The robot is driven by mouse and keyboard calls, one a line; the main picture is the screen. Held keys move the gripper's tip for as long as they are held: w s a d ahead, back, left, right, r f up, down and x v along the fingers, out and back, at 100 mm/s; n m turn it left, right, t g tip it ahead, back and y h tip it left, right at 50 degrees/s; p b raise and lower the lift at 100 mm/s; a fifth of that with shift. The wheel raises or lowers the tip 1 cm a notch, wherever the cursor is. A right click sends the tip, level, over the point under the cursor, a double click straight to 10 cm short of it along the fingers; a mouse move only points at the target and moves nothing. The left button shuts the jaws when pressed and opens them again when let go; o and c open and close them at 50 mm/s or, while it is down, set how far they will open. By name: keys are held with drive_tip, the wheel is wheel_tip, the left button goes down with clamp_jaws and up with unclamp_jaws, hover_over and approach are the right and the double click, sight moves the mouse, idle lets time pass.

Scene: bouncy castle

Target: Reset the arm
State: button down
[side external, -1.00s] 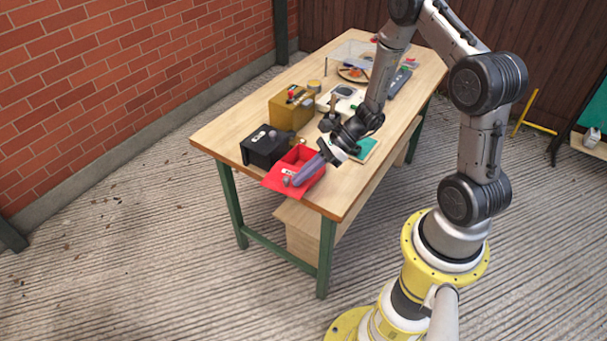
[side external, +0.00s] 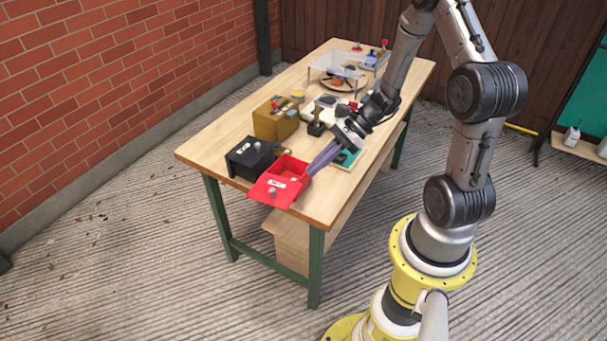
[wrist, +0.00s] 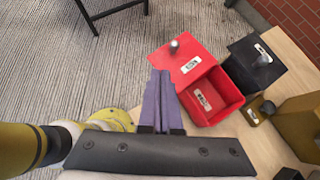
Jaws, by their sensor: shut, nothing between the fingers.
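My gripper (side external: 324,156) has purple fingers, which are shut with nothing between them. In the side view it is tilted down over the table, near the right side of the open red box (side external: 290,168). In the wrist view my gripper (wrist: 161,85) points past the left edge of the red box (wrist: 236,98). The red box's lid (side external: 276,188) is swung open toward the table's near end, with a grey knob on it. I cannot tell whether the fingertips touch the box. A white label lies or sticks inside the box in the wrist view.
A black box (side external: 248,158) with a knob stands left of the red one. A mustard box (side external: 274,122) is behind it. A dark joystick-like item (side external: 316,124), a plate (side external: 340,82), a clear stand (side external: 338,68) and a teal item (side external: 345,158) occupy the wooden table (side external: 215,140).

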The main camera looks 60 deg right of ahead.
drive_tip(key=s+a+r+n+g+h, duration=0.1)
drive_tip(key=s+a+r+n, duration=0.1)
drive_tip(key=a+r+n, duration=0.5)
drive_tip(key=s+a+r+n+g+h, duration=0.1)
drive_tip(key=s+a+r+n, duration=0.1)
drive_tip(key=a+r+n, duration=0.55)
drive_tip(key=s+d+r+n+h, duration=0.1)
drive_tip(key=s+r+n+h, duration=0.2)
drive_tip(key=s+r+n, duration=0.4)
drive_tip(key=s+d+f+n+t+h, duration=0.1)
drive_tip(key=s+d+n+h, duration=0.2)
drive_tip(key=d, duration=0.2)
drive_tip(key=shift+s+d+t, duration=0.3)
drive_tip(key=shift+d+t, duration=0.05)
drive_tip(key=shift+t, duration=0.05)
